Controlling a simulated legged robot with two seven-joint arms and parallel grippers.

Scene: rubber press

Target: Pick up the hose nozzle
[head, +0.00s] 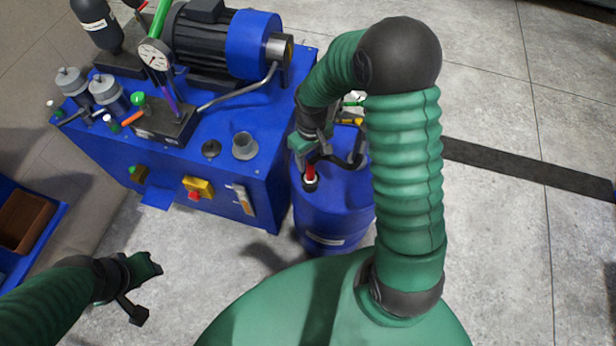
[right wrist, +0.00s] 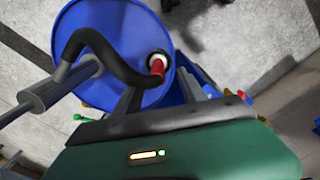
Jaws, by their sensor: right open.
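The hose nozzle (right wrist: 62,86) is a grey metal cylinder with a thin spout, at the left of the right wrist view. A black hose (right wrist: 90,40) curves from it to a red fitting (right wrist: 157,68) on top of the blue barrel (right wrist: 110,15). In the head view the hose (head: 352,160) and red fitting (head: 311,173) show, but I cannot make out the nozzle. My right gripper (head: 308,148) is open above the barrel, close to the red fitting. The nozzle lies off to its side in the wrist view. My left gripper (head: 148,287) looks open and empty above the floor.
A blue press unit (head: 200,150) with a motor (head: 210,45), gauge and levers stands left of the barrel. A blue container with a brown box (head: 25,220) is at the left edge. A dark strip (head: 530,168) crosses the floor. The floor at right is clear.

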